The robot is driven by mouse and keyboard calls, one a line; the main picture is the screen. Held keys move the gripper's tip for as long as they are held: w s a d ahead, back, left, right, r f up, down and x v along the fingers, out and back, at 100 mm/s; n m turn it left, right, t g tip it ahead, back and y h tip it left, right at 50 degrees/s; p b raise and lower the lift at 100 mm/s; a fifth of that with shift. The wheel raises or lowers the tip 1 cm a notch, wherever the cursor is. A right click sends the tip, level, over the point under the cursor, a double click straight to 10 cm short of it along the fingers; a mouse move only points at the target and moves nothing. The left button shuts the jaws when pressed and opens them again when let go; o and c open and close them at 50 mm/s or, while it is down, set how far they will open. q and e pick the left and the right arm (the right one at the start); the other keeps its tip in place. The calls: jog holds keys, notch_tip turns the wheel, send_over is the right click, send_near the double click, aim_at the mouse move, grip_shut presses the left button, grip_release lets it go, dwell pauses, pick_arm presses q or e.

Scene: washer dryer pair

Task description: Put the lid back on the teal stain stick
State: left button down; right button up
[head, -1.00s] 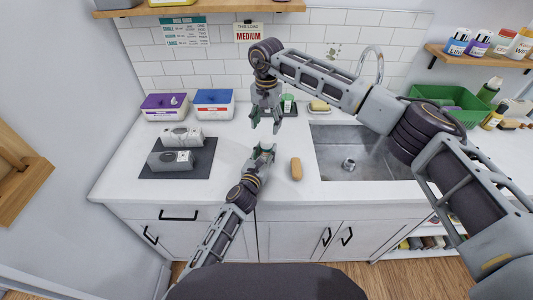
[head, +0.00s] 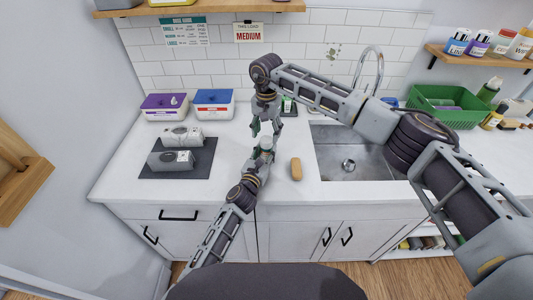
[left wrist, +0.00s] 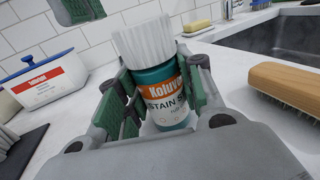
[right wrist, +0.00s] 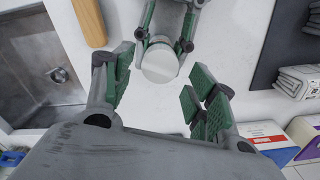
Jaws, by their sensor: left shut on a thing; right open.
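The teal stain stick (left wrist: 165,95), with an orange and white label, stands between the fingers of my left gripper (head: 265,149), which is shut on it above the counter. The white ribbed lid (left wrist: 147,42) sits on top of the stick; I cannot tell if it is pressed fully down. In the right wrist view the lid's round top (right wrist: 160,66) faces the camera. My right gripper (head: 267,131) is open and empty, just above the lid. Its fingers (right wrist: 160,95) are spread wide and part of it shows at the top left of the left wrist view.
A wooden brush (head: 296,169) lies right of my left gripper, before the sink (head: 355,145). Blue-lidded (head: 213,104) and purple-lidded (head: 164,107) boxes stand at the back left. A dark mat (head: 201,169) holds grey folded items. A green basket (head: 448,117) is right of the sink.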

aim_at(266, 139)
jog(key=shift+f, duration=2)
jog(key=c, duration=1.1)
